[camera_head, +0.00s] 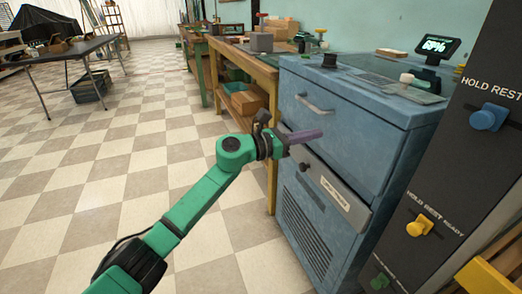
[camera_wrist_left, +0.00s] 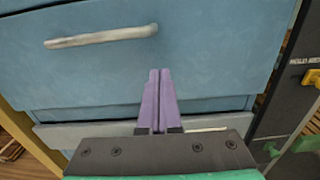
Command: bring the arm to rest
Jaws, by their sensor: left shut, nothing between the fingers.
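My left arm, green with black joints, reaches in from the lower left of the head view. Its gripper (camera_head: 306,136) has purple fingers and is in front of the blue cabinet. In the left wrist view the two purple fingers (camera_wrist_left: 159,100) lie together, shut and empty, pointing at the blue drawer front. My right gripper is not in either view.
The blue cabinet (camera_head: 308,83) has a drawer handle (camera_head: 315,104) and a labelled grey panel (camera_head: 340,194). A dark panel at right carries a blue knob (camera_head: 489,117) and a yellow knob (camera_head: 419,226). A wooden workbench (camera_head: 232,58) stands behind.

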